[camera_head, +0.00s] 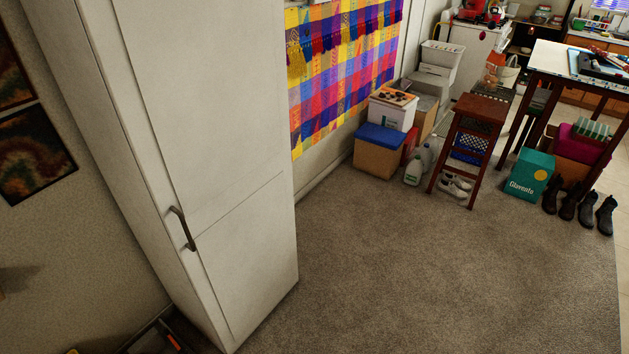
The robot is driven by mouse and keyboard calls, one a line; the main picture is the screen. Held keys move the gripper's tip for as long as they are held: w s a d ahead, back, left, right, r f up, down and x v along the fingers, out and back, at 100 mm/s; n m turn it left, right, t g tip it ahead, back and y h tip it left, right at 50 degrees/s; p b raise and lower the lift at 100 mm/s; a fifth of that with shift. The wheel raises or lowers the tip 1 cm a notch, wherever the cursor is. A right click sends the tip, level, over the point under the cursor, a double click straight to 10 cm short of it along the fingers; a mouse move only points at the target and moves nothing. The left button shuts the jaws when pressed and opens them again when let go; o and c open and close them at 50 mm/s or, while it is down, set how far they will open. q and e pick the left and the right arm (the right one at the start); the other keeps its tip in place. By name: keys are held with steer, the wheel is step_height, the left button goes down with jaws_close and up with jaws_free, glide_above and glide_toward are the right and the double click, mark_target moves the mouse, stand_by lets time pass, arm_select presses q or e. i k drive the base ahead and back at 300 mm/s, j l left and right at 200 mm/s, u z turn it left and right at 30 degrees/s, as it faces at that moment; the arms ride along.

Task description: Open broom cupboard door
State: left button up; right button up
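A tall white broom cupboard (215,110) stands at the left of the head view, its base on the grey carpet. Its door (245,235) looks shut, lying flush with the front. A dark curved handle (183,228) is fixed near the door's left edge, below mid-height in the picture. The cupboard's top is cut off by the frame. Neither of my grippers shows in this view.
Grey carpet (430,270) lies clear in front of and right of the cupboard. Boxes (378,158), a wooden stool (470,130), a teal box (528,177), boots (605,215) and a table (560,62) stand further back right. Dark items lie at the cupboard's lower left.

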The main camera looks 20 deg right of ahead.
mark_target(198, 89)
steer(key=z, duration=0.15)
steer(key=i+l+u, duration=0.1)
steer(key=u, duration=0.3)
steer(key=i+l+u, duration=0.2)
steer(key=u, duration=0.25)
steer(key=i+l+u, duration=0.1)
steer(key=l+u, duration=0.15)
steer(key=u, duration=0.15)
